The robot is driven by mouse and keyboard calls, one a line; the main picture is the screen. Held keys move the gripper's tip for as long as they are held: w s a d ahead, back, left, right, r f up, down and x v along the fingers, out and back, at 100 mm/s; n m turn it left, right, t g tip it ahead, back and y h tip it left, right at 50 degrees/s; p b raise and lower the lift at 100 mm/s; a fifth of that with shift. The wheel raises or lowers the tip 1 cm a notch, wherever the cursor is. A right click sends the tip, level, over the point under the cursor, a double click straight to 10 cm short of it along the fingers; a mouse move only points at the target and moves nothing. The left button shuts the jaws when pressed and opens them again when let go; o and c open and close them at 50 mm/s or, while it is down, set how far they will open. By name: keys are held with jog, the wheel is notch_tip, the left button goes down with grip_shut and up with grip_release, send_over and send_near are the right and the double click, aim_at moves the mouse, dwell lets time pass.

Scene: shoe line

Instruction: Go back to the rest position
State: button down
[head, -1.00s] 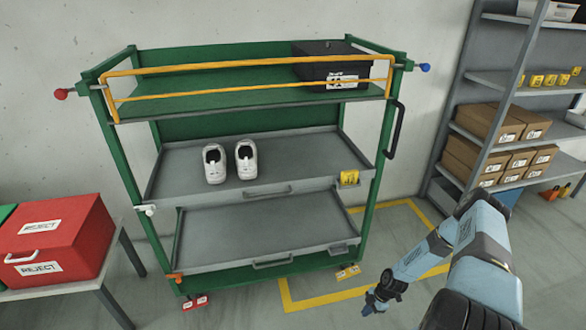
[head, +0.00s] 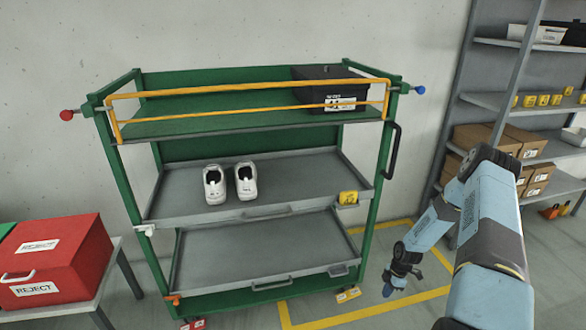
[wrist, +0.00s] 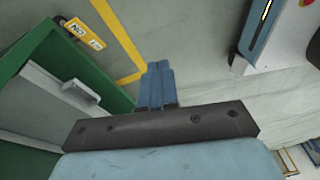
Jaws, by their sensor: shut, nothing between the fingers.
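My gripper (head: 394,287) hangs low to the right of the green trolley, over the floor by the yellow line. In the wrist view its fingers (wrist: 157,84) are together, with nothing between them. A pair of white shoes (head: 230,183) stands side by side on the trolley's middle grey tray (head: 300,175), well away from my gripper. The lower grey tray (head: 260,250) is empty. A black box (head: 325,88) with a white label sits on the top shelf behind the yellow rail.
A red REJECT box (head: 55,262) stands on a table at left. A grey rack (head: 495,104) with cardboard boxes (head: 530,145) stands at right. Yellow floor lines (head: 375,309) run beside the trolley. A black handle (head: 391,150) sticks out at the trolley's right side.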

jog(key=w+d+r+m+t+h, duration=0.1)
jog(key=w+r+m, duration=0.15)
jog(key=r, duration=1.05)
jog(key=w+r+m+h, duration=0.1)
jog(key=w+r, duration=0.2)
jog(key=r, duration=1)
jog(key=s+a+r+m+t+h, duration=0.1)
jog(key=s+a+r+m, duration=0.1)
jog(key=r, duration=0.9)
jog(key=s+a+r+m+h, duration=0.1)
jog(key=s+a+r+m, duration=0.15)
jog(key=r, duration=0.85)
jog(key=s+a+r+m+t, duration=0.1)
jog(key=s+a+r+m, duration=0.15)
jog(key=s+r, duration=0.45)
jog(key=s+a+r+m+t, duration=0.1)
jog(key=s+a+r+m, duration=0.2)
jog(key=r, duration=0.7)
jog(key=s+a+r+m+t, duration=0.1)
jog(key=s+a+r+m, duration=0.1)
jog(key=s, duration=0.8)
jog(key=s+a+r+m+t+y, duration=0.1)
jog(key=s+a+r+m, duration=0.2)
jog(key=s, duration=0.8)
notch_tip(320, 180, up, 2)
jog(key=shift+r+t+y, duration=0.1)
jog(key=shift+t+y, duration=0.2)
jog(key=shift+a, duration=0.1)
